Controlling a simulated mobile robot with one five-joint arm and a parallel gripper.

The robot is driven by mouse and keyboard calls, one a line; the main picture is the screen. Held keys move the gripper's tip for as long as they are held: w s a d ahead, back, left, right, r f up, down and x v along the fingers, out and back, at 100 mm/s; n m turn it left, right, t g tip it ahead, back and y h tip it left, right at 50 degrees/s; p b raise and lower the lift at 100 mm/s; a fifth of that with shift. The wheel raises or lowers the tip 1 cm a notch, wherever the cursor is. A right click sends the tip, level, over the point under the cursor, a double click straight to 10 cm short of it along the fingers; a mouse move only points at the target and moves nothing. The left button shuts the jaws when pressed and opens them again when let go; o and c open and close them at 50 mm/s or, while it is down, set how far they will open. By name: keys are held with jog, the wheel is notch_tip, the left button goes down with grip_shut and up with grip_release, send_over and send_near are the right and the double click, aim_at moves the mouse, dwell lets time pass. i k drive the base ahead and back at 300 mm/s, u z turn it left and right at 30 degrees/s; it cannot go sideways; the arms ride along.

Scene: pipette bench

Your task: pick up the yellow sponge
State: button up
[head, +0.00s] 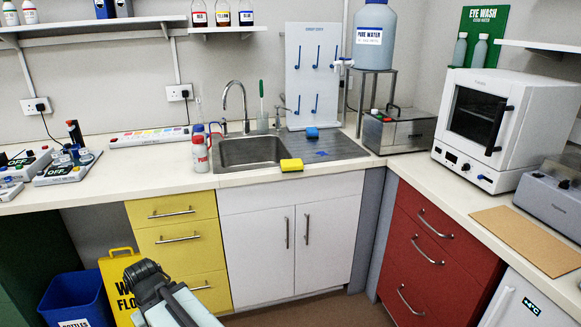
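The yellow sponge (291,165) lies on the front rim of the sink counter, just right of the sink basin (250,151) and above the white cupboard doors. My gripper (146,272) shows at the bottom left, low in front of the yellow drawers and well apart from the sponge. It is seen from behind, and its fingertips cannot be made out. I cannot tell whether it is open or shut.
A yellow floor sign (118,280) and blue bin (75,299) stand at lower left.

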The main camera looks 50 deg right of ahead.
aim_at(293, 165)
jog(key=i, duration=1)
